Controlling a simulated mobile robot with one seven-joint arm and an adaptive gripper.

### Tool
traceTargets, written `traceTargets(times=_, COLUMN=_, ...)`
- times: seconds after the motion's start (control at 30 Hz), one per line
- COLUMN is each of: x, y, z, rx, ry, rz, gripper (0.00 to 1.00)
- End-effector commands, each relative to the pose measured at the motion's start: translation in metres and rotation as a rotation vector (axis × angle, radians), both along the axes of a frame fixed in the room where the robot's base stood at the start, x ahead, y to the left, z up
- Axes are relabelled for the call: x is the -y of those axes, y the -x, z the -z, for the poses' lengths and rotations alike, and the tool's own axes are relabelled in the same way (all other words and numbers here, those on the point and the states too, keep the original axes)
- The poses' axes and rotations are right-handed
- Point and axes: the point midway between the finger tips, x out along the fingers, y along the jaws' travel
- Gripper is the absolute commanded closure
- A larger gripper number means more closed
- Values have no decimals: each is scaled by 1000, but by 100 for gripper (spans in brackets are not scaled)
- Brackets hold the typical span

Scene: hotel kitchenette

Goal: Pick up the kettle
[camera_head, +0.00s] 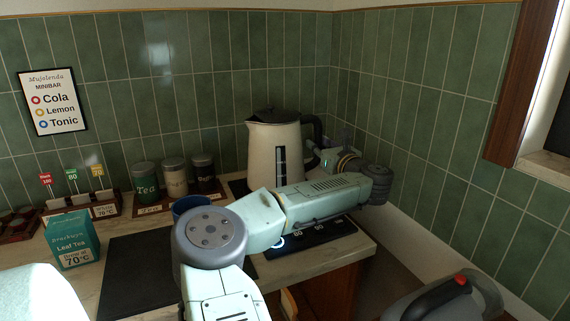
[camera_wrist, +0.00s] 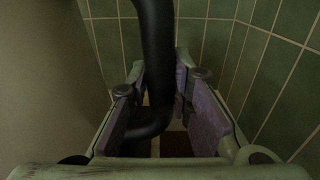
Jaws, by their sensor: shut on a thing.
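The kettle (camera_head: 273,150) is cream with a dark lid and a black handle, and stands upright at the back of the counter near the corner. Its lower part is hidden behind my arm. My gripper (camera_head: 326,153) is at the kettle's right side, by the handle, and is partly hidden by my own arm. In the wrist view, the black handle (camera_wrist: 156,45) runs down between the purple pads of my gripper (camera_wrist: 160,80), which is shut on it. The kettle's pale body (camera_wrist: 50,90) fills the left of that view.
Green tiled walls (camera_head: 440,120) meet close behind the kettle. A blue mug (camera_head: 187,205) is behind my arm, and a black panel (camera_head: 315,236) lies in front. A tea box (camera_head: 74,241) and dark mat (camera_head: 130,277) are at the left.

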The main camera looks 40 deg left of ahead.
Motion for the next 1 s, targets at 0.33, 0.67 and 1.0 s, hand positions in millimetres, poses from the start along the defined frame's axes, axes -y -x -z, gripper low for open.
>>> traceTargets(times=0.33, x=-1, y=1, z=0, rx=-2, ry=-1, rz=-3, gripper=100)
traceTargets(times=0.67, x=-1, y=1, z=-4, rx=-2, ry=-10, rz=-4, gripper=100)
traceTargets(times=1.0, x=0, y=1, z=-5, rx=-1, ry=-9, rz=-2, gripper=100)
